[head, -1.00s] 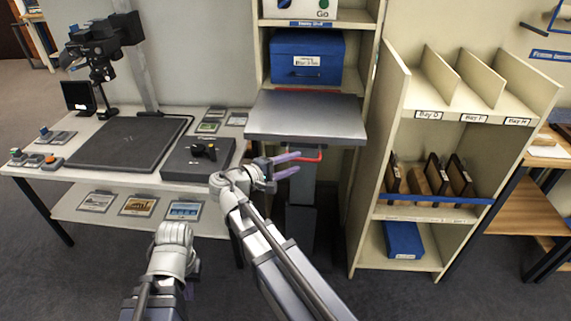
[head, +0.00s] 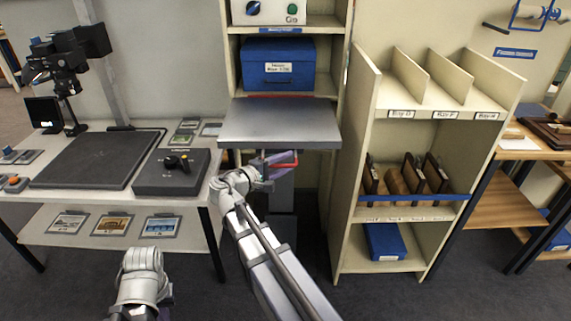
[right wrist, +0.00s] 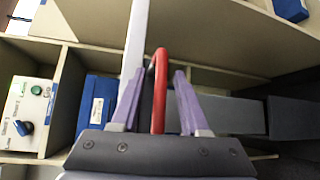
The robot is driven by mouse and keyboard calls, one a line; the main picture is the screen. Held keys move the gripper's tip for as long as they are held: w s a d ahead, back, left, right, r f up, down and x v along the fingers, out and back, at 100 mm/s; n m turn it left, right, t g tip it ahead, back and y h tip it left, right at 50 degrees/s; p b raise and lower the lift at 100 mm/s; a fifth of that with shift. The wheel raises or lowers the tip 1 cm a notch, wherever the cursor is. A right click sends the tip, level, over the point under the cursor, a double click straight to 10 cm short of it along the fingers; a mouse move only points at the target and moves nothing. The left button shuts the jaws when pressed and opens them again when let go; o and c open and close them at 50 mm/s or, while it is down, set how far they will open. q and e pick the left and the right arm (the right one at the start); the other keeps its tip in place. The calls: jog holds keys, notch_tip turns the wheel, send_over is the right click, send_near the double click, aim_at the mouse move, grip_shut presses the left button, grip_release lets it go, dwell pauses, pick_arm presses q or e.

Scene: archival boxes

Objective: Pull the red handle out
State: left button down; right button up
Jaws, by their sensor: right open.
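The red handle (head: 292,164) hangs under the front of the grey platform (head: 280,124), below the shelf with the blue box. My right gripper (head: 280,166) is at the handle under the platform edge. In the right wrist view, the red handle (right wrist: 158,92) is a bent bar running between the two purple fingers of my right gripper (right wrist: 157,82). The fingers are open, with a gap to the bar on each side; I see no clear contact. My left arm shows at the lower left of the head view, but its gripper does not.
A table (head: 192,205) with a dark pad and a black control box (head: 172,172) stands to the left. A bay shelf (head: 343,200) with upright dividers stands close on the right. A blue box (head: 278,64) sits above the platform. Dark floor lies in front.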

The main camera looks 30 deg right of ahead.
jog(key=shift+d, duration=0.15)
jog(key=shift+c, duration=0.2)
grip_shut()
dwell(0.5)
dwell(0.7)
